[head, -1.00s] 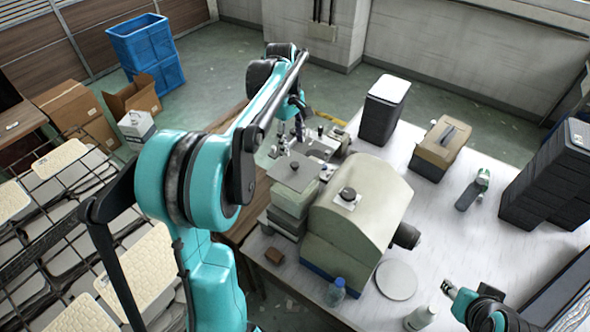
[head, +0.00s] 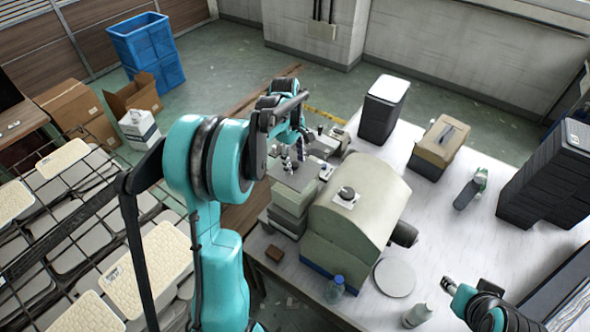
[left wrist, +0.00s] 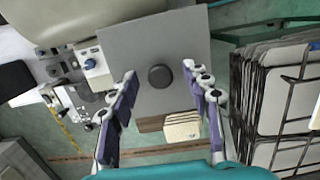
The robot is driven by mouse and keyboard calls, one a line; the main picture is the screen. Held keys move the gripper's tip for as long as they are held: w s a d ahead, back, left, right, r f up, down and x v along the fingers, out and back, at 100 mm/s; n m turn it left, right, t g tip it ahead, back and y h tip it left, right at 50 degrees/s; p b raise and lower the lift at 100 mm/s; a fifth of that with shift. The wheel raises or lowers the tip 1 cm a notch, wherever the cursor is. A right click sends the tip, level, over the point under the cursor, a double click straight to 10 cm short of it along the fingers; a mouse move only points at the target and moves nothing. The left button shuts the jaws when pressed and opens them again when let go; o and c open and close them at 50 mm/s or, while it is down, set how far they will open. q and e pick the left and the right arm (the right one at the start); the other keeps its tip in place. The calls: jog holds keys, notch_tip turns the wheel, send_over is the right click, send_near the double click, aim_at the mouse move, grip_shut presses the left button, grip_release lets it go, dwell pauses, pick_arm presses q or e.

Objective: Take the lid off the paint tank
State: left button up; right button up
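The paint tank (head: 284,222) is a pale green box left of the larger machine on the bench. Its lid (head: 283,185) is a flat grey square plate lying on top. In the left wrist view the lid (left wrist: 172,40) has a dark round knob (left wrist: 160,76) at its middle. My left gripper (head: 291,164) is over the lid. In the wrist view my left gripper (left wrist: 160,80) is open, its purple fingers either side of the knob with gaps, not touching it. My right gripper (head: 447,284) is small at the lower right, and its opening is unclear.
The rounded green machine (head: 355,225) stands right beside the tank. A wire rack of panels (head: 60,240) is at the left. The bench middle right is mostly clear.

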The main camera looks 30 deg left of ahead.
pick_arm(q)
grip_shut()
